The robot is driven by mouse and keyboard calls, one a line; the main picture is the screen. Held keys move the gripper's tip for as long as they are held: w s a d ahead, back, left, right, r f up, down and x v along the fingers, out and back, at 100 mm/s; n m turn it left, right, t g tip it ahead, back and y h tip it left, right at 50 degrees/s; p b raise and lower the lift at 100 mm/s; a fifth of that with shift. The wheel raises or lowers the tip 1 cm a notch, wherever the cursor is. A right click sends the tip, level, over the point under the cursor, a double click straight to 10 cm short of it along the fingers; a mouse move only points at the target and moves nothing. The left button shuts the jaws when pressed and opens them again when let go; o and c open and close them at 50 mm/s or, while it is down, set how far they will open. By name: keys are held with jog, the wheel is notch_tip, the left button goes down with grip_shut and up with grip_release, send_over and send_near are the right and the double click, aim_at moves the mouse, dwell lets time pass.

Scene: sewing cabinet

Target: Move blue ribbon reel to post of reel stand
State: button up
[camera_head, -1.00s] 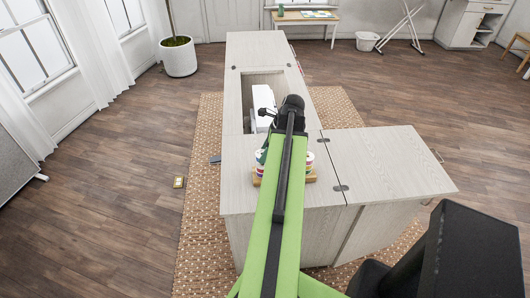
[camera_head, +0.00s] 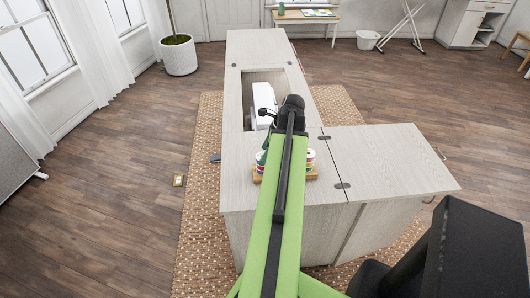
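The reel stand (camera_head: 312,175) is a small wooden base on the cabinet top, mostly hidden behind my green arm. Small coloured reels show on both sides of the arm, some at the left (camera_head: 261,160) and some at the right (camera_head: 310,158). I cannot tell which of them, if any, is the blue ribbon reel.
The pale wooden cabinet (camera_head: 390,165) has a flap at the right and a recess holding a white sewing machine (camera_head: 264,97). A small yellow-edged item (camera_head: 178,181) lies on the floor at the left. A plant pot (camera_head: 178,56) stands far left.

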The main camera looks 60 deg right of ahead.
jog(key=p+v, duration=1.6)
jog(key=v, duration=0.1)
jog(key=shift+r, duration=0.2)
